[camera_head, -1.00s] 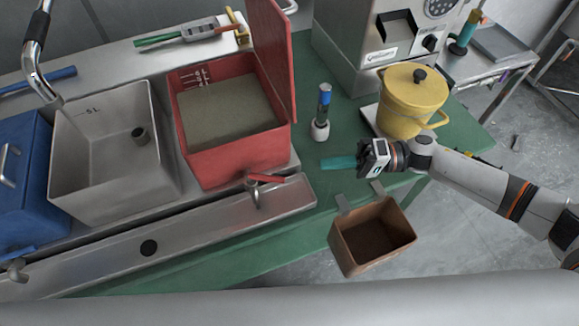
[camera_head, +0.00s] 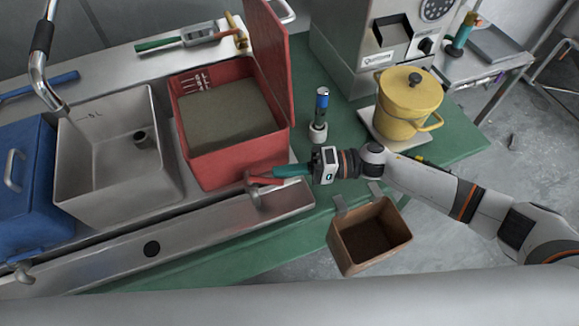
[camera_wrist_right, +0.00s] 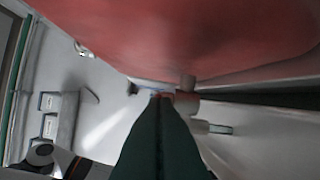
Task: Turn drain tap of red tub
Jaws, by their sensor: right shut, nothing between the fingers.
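The red tub (camera_head: 235,166) stands on the counter with its red lid raised at its right side and a flat grey-brown fill inside. Its drain tap (camera_head: 256,190) sticks out low at the front, over the metal trough, with a red handle (camera_head: 268,181) pointing right. My right gripper (camera_head: 276,172) is shut, its teal fingers pointing left with the tips at or just above the red handle; I cannot tell if they touch. In the right wrist view the shut fingers (camera_wrist_right: 160,98) reach toward small tap parts below a large red surface. My left gripper is not in view.
A bottle with a blue top (camera_head: 320,112) stands just behind my right gripper. A brown bin (camera_head: 350,260) hangs at the table's front edge, below my right arm. A yellow pot (camera_head: 408,115) stands at the right. A grey basin (camera_head: 75,170) and blue tub (camera_head: 20,225) are left.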

